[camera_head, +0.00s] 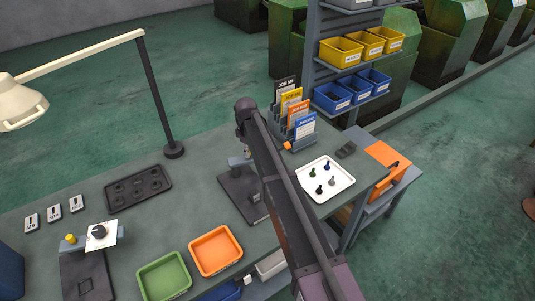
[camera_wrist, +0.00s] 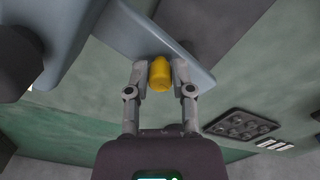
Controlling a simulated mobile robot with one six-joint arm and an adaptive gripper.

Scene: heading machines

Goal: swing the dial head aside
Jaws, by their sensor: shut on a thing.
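In the wrist view my gripper (camera_wrist: 160,80) has its two fingers on either side of a yellow knob (camera_wrist: 160,74), shut on it. The knob is at a blue-grey bar (camera_wrist: 163,42), which seems to be part of the dial head; the dial itself is not clearly visible. In the head view a stand with a dark base (camera_head: 236,194) and a small blue-grey part (camera_head: 240,161) is partly hidden by my arm. My fingers and the held knob are not clear there.
A second stand (camera_head: 85,278) with a yellow knob (camera_head: 70,239) is at the lower left. Nearby are a black tray (camera_head: 138,188), a green bin (camera_head: 164,276) and an orange bin (camera_head: 215,251).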

